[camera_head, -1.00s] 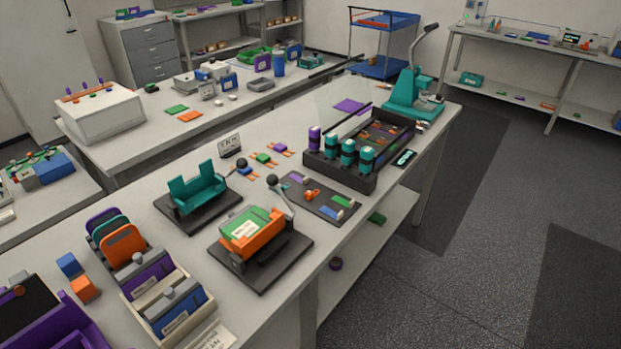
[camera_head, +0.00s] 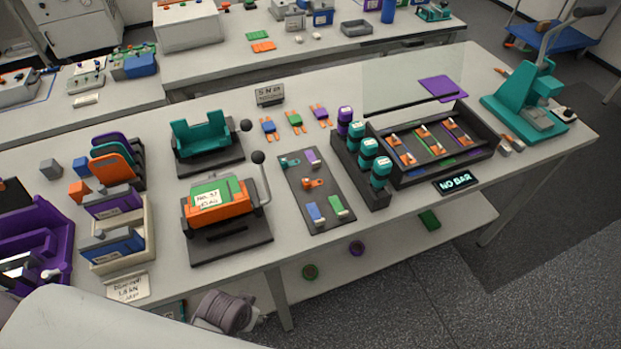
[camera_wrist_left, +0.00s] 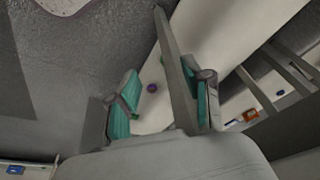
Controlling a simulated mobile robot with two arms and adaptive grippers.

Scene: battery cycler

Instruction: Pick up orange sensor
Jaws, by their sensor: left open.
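A small orange sensor (camera_head: 313,183) lies near the middle of a dark mat (camera_head: 322,208) in the head view. A teal part and a purple part lie behind it, and blue and green parts in front. In the left wrist view my left gripper (camera_wrist_left: 163,85) is open, its two teal-padded fingers apart, with nothing seen held between them. That view looks past table legs to the floor and shows no orange sensor that I can make out. In the head view part of my arm shows at the bottom left, apart from the mat. My right gripper is in neither view.
An orange and green press fixture (camera_head: 222,212) with a raised lever stands left of the mat. A "NO BAR" sign (camera_head: 455,182) lies at the front edge.

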